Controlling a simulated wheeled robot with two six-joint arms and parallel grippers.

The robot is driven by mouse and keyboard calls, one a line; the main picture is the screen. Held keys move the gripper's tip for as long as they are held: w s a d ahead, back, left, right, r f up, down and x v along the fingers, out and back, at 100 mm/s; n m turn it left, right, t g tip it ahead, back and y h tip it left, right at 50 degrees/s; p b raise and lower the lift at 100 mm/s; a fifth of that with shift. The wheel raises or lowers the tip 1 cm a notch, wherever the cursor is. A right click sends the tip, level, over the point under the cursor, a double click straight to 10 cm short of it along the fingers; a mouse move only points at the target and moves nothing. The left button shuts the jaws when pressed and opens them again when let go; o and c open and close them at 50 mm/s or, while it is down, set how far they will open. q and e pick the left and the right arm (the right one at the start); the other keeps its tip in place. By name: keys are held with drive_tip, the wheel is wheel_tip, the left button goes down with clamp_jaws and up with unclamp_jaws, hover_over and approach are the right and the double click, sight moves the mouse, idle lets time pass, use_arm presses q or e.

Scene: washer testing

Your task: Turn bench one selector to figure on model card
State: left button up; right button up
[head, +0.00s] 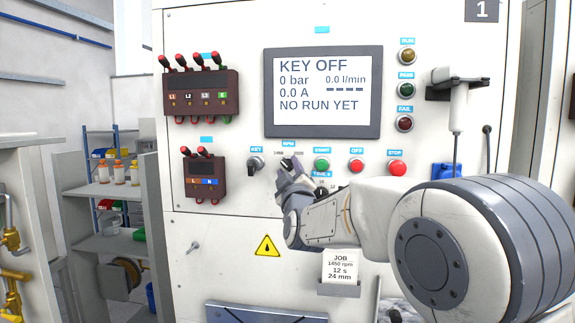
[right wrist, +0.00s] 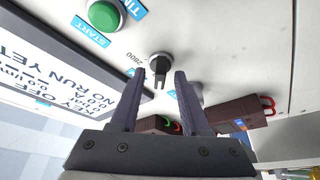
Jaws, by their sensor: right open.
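The rpm selector (right wrist: 159,60) is a small black knob on bench one's white panel, under the blue RPM label (head: 288,144). In the head view my right gripper mostly hides it. Figures 1450 and what reads as 2800 stand above it; which one it points to I cannot tell. My right gripper (head: 285,166) is open in front of the selector. In the right wrist view its fingers (right wrist: 160,78) stand either side of the knob's near end, with gaps, holding nothing. The job card (head: 340,266) reads 1450 rpm, 12 s, 24 mm. My left gripper is out of view.
The key switch (head: 255,163) is left of the selector. The green start button (head: 321,164), off button (head: 357,165) and stop button (head: 397,168) are to its right. The time knob is partly hidden by my arm. The screen (head: 323,92) above reads KEY OFF, NO RUN YET.

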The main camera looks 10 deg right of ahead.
clamp_jaws()
